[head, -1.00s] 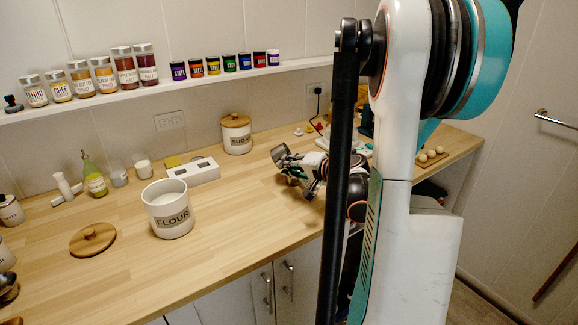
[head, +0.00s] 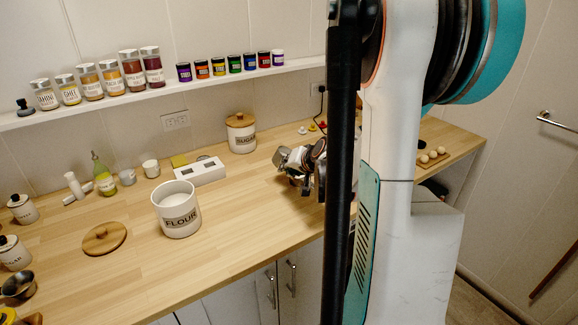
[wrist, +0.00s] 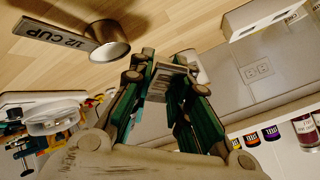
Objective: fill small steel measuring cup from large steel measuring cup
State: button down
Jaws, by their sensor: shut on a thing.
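My gripper (wrist: 168,85) is shut on a flat grey steel handle (wrist: 163,90), seen between its green-sided fingers in the wrist view. I take it for the large steel measuring cup; its bowl is mostly hidden behind the fingers. A small steel measuring cup (wrist: 108,42) with "1/2 CUP" on its handle (wrist: 57,38) is on the counter, apart from the fingers, in the wrist view. In the head view my gripper (head: 284,160) is over the counter's right part, and the arm hides much there. How full either cup is cannot be told.
An open flour canister (head: 180,222) stands mid-counter, its wooden lid (head: 104,238) to the left. A sugar canister (head: 241,140) and a white box (head: 200,172) are behind. Another steel cup (head: 18,285) is at the left edge. Eggs (head: 432,156) sit far right. Wood in front of the flour is clear.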

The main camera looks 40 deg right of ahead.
jog(key=shift+w+a+f+n+g+h, duration=0.1)
jog(key=shift+a+f+n+g+h, duration=0.1)
jog(key=shift+n+g+h, duration=0.35)
jog(key=shift+w+a+f+n+g+h, duration=0.15)
jog(key=shift+n+g+h, duration=0.2)
jog(key=shift+g+h, duration=0.25)
jog(key=shift+s+d, duration=0.1)
jog(key=shift+d, duration=0.05)
jog(key=shift+g, duration=0.35)
jog(key=shift+f+n+h, duration=0.2)
jog(key=shift+n+h, duration=0.2)
jog(key=shift+h, duration=0.05)
jog(key=shift+s, duration=0.1)
